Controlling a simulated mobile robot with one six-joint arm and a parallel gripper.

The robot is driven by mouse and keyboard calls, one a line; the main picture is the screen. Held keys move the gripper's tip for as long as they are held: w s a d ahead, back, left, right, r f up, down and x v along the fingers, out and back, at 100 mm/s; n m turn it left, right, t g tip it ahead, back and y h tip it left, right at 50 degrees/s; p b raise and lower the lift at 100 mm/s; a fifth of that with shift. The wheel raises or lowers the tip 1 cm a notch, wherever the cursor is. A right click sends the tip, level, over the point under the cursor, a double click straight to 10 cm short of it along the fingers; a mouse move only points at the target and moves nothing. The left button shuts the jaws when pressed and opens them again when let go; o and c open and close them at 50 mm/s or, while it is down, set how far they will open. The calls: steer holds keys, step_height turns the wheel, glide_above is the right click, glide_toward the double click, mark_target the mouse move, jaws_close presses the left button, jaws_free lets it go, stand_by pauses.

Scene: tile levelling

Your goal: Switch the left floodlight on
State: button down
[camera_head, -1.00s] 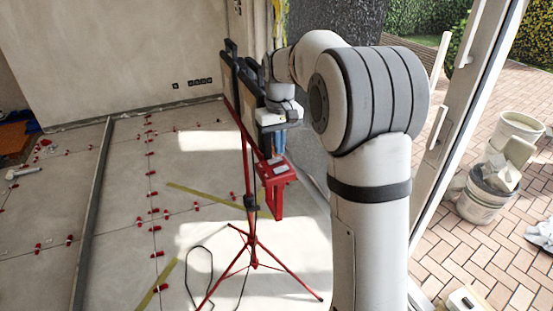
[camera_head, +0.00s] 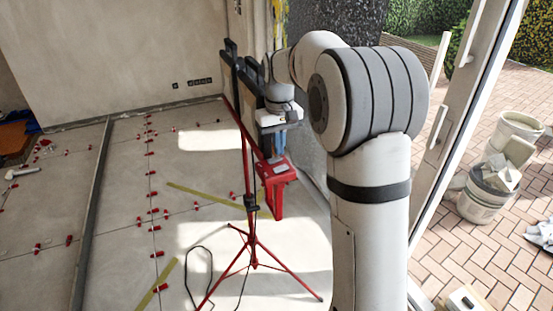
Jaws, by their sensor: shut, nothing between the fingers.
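The twin floodlight (camera_head: 231,70) stands on a red tripod (camera_head: 253,245) and shows nearly edge-on, as two dark panels side by side. The left floodlight is the panel farther left; the other panel (camera_head: 250,88) is nearer my arm. No switch can be made out, and I cannot tell whether either lamp is lit. My gripper (camera_head: 275,152) is shut and empty, pointing down beside the right panel, just above a red housing (camera_head: 276,182). Whether it touches the panel or the housing cannot be told.
A black cable (camera_head: 198,262) loops on the floor left of the tripod. Tiles with several red levelling clips (camera_head: 152,211) cover the floor. A long grey strip (camera_head: 92,205) crosses it. A glass door frame (camera_head: 450,130) and buckets (camera_head: 487,192) are at the right.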

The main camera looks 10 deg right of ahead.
steer(key=shift+f+b, duration=0.4)
steer(key=shift+f, duration=0.3)
steer(key=shift+r, duration=0.1)
step_height(320, 180, up, 7)
steer(key=p, duration=0.6)
stand_by(0.4)
steer(key=shift+s, duration=0.1)
stand_by(1.9)
